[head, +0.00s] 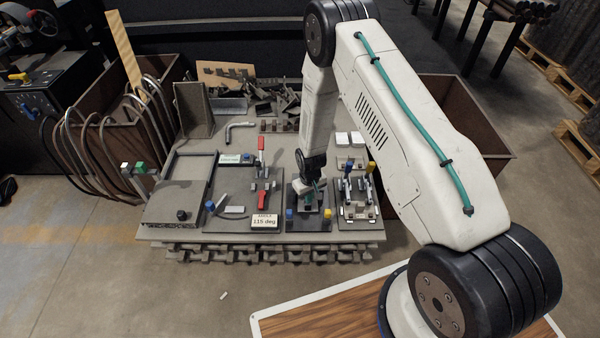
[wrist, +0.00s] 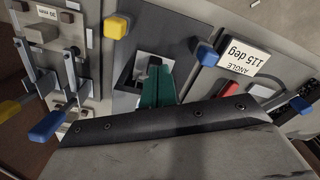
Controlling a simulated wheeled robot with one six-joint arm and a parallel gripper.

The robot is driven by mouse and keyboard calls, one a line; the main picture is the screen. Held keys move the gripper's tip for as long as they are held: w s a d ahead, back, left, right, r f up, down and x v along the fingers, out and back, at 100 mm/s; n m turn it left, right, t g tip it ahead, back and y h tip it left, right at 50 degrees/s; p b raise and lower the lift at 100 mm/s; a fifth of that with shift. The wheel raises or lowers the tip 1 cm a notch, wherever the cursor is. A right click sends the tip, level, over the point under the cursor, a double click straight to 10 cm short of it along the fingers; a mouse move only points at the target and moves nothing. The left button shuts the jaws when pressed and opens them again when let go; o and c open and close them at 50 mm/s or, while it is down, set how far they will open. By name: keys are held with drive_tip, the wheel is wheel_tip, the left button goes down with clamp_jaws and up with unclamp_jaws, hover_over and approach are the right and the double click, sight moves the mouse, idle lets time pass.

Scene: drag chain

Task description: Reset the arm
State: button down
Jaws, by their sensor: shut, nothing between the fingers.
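My gripper (head: 311,197) is low over a dark fixture plate near the front middle of the bench in the head view. In the wrist view its teal fingers (wrist: 157,86) are together, with nothing seen between them. They are over a light square area with a small grey part (wrist: 147,66) in the dark plate. I cannot tell whether the fingertips touch it. My arm comes down from the upper right and hides part of the bench.
The bench (head: 360,236) holds red-handled clamps (head: 263,147), an angle display (head: 265,221) reading 115 deg, and blue and yellow knobs (head: 290,214) (head: 327,213). Blue- and yellow-handled clamps (head: 358,180) stand close on the right. Brown bins (head: 455,125) flank the bench.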

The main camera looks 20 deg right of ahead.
drive_tip(key=s+g, duration=0.2)
drive_tip(key=s, duration=0.3)
drive_tip(key=s+d+r+m+g, duration=0.1)
drive_tip(key=s+r, duration=0.3)
drive_tip(key=r, duration=0.9)
drive_tip(key=s+r, duration=0.3)
drive_tip(key=r, duration=0.9)
drive_tip(key=s+d+r+m+g, duration=0.1)
drive_tip(key=s+r, duration=0.3)
drive_tip(key=r, duration=0.9)
drive_tip(key=s+r+t, duration=0.5)
drive_tip(key=s+r, duration=1.1)
drive_tip(key=r, duration=0.2)
drive_tip(key=shift+s+d+r, duration=0.25)
drive_tip(key=shift+d, duration=0.1)
